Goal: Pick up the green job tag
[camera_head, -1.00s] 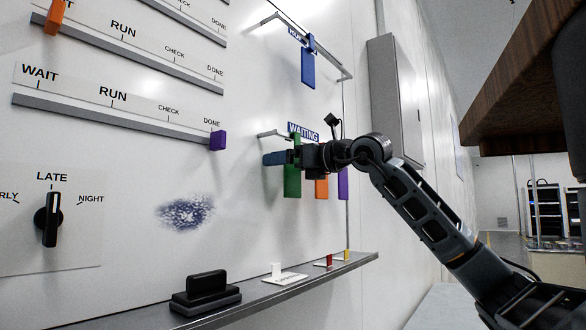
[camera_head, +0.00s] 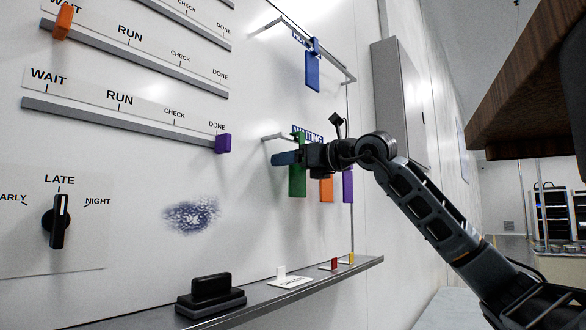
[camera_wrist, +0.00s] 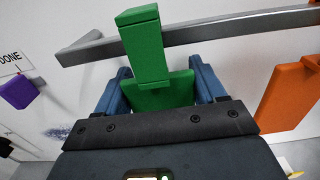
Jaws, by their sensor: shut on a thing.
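The green job tag (camera_head: 297,178) hangs at the rail (camera_head: 272,137) under the WAITING label. In the wrist view the green tag (camera_wrist: 158,92) stands between the two blue fingers, its upper hook part over the grey rail (camera_wrist: 225,28). My gripper (camera_wrist: 160,92) is shut on the tag, with a finger at each side of it. In the head view my gripper (camera_head: 290,157) reaches in from the right and covers part of the tag.
An orange tag (camera_head: 326,188) and a purple tag (camera_head: 347,184) hang just right of the green one. A blue tag (camera_head: 313,70) hangs on the upper rail. A ledge (camera_head: 345,272) below carries a black eraser-like block (camera_head: 211,294) and small coloured pieces.

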